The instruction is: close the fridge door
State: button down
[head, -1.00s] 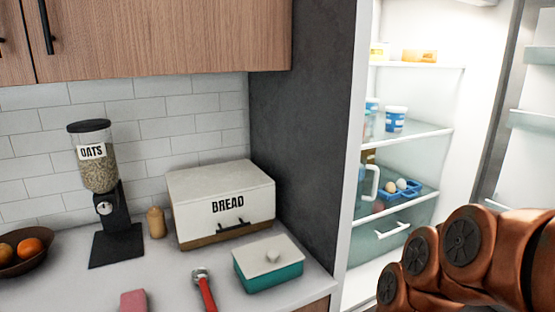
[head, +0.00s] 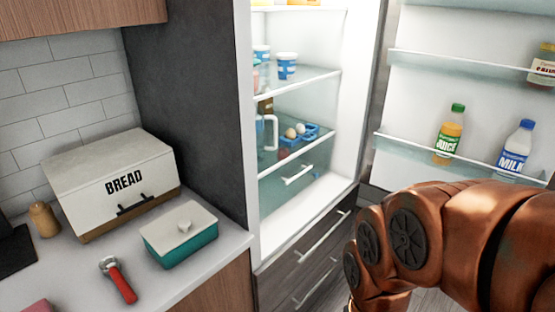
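The fridge (head: 350,110) stands open to the right of the counter, its lit shelves in full view. Its door (head: 420,92) is swung wide open on the right side, with its inner face and door shelves showing. The door shelves hold a juice bottle (head: 449,134), a milk bottle (head: 515,148) and a jar (head: 543,66). My copper-coloured arm crosses the lower right, in front of the fridge's lower drawers and the lower part of the door. My gripper is outside the picture.
A counter (head: 75,281) on the left carries a bread box (head: 112,185), a teal lidded dish (head: 180,236) and a red-handled tool (head: 119,279). A dark side panel (head: 190,100) separates it from the fridge. Wooden floor shows below the door.

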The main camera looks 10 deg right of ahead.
aim_at(479, 56)
jog(key=z, duration=0.75)
jog(key=i, duration=0.35)
jog(key=u, duration=3)
jog(key=k, duration=2.4)
jog(key=z, duration=2.05)
